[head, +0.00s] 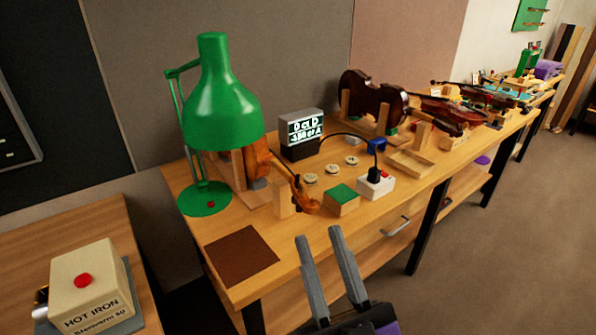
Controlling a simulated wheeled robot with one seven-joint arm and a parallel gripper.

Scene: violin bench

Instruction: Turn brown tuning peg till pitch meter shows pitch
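The pitch meter (303,131) is a grey box with a lit display at the back of the bench. Its display shows letters and a second line too small to read surely. An orange-brown violin (262,160) lies tilted beside the green lamp, its neck and scroll (305,201) pointing toward me, with a wooden block beside it. The lamp hides part of its body. The tuning pegs near the scroll are too small to tell apart. My gripper (318,236) is open and empty, its two grey fingers apart, in front of the bench's front edge and apart from the violin.
A green lamp (221,100) stands at left. A brown mat (240,256) lies at the front. A green-topped block (342,196) and a white power box (376,186) with a black cable sit right of the scroll. Darker violins (372,100) stand farther right. A hot iron box (88,281) is at lower left.

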